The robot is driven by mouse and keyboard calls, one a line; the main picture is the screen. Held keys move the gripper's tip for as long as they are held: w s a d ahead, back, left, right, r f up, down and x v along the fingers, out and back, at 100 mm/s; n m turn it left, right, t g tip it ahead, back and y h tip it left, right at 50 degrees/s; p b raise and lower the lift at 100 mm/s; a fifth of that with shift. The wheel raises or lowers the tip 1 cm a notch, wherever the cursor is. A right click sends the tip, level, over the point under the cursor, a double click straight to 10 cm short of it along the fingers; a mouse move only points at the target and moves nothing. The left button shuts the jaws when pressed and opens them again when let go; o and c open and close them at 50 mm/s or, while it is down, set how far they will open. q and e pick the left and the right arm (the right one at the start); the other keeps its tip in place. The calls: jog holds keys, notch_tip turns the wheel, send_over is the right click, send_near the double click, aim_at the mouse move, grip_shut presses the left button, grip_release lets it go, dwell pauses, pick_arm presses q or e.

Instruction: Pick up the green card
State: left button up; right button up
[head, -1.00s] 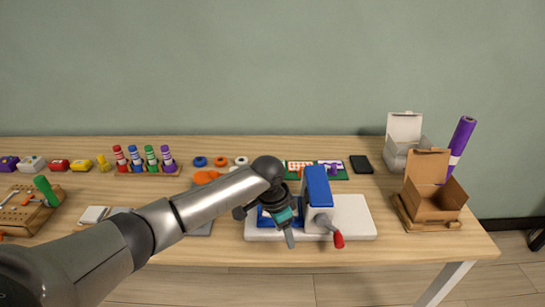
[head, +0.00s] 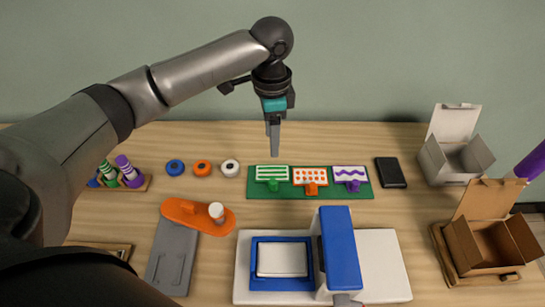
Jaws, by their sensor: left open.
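The green card (head: 271,171) is white with green stripes and has a green grip tab at its front edge. It lies at the left end of a dark green board (head: 327,189), beside an orange dotted card (head: 310,174) and a purple wavy card (head: 349,172). My left gripper (head: 275,153) points down just above the back edge of the green card in the picture. It is open and empty, seen edge-on so the fingers overlap. The height of its tips above the card is hard to tell. My right gripper is not in view.
A blue-and-white press (head: 372,262) stands in front of the board. An orange stapler-like tool (head: 183,212) lies front left. A black phone-like slab (head: 390,172), a white box (head: 455,158) and a cardboard box (head: 488,245) are right.

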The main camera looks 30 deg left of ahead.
pick_arm(q)
jog(key=b, duration=0.3)
send_over(272, 181)
jog(key=f, duration=0.8)
jog(key=shift+w+a+f, duration=0.2)
jog(key=shift+w+f, duration=0.05)
jog(key=shift+f, duration=1.05)
jog(key=f, duration=0.1)
jog(key=f+b, duration=0.1)
jog(key=f, duration=0.1)
jog(key=shift+s+d+f+b, duration=0.2)
jog(key=shift+s+f+b, duration=0.1)
jog(key=shift+f+b, duration=0.1)
jog(key=shift+f, duration=0.35)
jog(key=shift+r, duration=0.1)
jog(key=c, duration=0.5)
grip_shut()
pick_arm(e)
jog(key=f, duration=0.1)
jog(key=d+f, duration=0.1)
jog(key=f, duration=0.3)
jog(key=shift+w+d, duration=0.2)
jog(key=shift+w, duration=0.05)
